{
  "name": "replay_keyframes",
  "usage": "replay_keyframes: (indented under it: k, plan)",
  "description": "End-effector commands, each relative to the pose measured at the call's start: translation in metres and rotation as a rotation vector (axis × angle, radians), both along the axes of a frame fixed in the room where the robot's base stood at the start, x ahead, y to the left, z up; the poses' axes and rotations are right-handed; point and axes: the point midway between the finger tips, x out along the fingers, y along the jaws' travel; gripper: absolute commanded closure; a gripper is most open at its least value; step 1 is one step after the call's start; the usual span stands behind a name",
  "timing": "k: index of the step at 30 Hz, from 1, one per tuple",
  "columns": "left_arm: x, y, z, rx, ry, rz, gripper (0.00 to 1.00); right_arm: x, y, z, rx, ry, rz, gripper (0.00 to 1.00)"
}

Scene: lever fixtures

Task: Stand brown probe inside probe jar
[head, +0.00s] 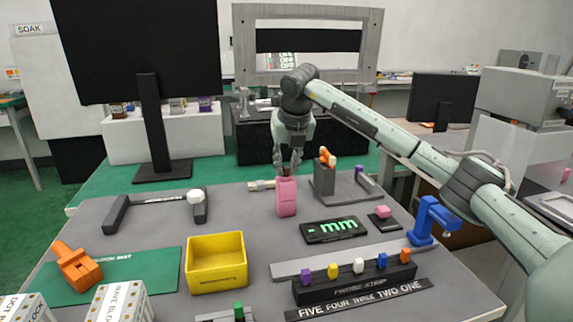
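A pink, upright jar (286,198), likely the probe jar, stands near the back middle of the grey table. My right gripper (287,169) points down directly above its mouth. A small reddish-brown bit, perhaps the brown probe (286,173), shows between the fingertips at the jar's top. The fingers look slightly apart, but at this size I cannot tell whether they grip it or how deep it sits. A black rack (352,288) at the front holds several probes with purple, yellow, white, blue and orange tops. My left gripper is not in view.
A yellow bin (216,262) stands left of the rack. A black display (334,230) lies right of the jar, before a grey fixture (324,180) with an orange top. A blue fixture (432,218) stands at the right edge. An orange object (77,266) rests on a green mat (150,262).

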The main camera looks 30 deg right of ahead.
Motion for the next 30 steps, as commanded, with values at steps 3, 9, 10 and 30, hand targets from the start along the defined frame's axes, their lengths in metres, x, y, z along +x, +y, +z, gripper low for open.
replay_keyframes:
  k: [3, 9, 10, 30]
  plan:
    - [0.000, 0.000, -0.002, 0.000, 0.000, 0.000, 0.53, -0.006, 0.001, -0.021, -0.006, 0.044, 0.002, 0.68]
    - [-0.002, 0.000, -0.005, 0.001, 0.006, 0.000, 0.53, -0.006, 0.001, -0.021, -0.006, 0.044, 0.002, 0.68]
    - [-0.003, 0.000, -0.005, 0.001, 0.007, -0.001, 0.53, -0.006, 0.001, -0.021, -0.006, 0.044, 0.002, 0.68]
    - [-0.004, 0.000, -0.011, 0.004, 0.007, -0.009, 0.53, -0.021, 0.004, 0.042, -0.007, 0.023, 0.003, 0.68]
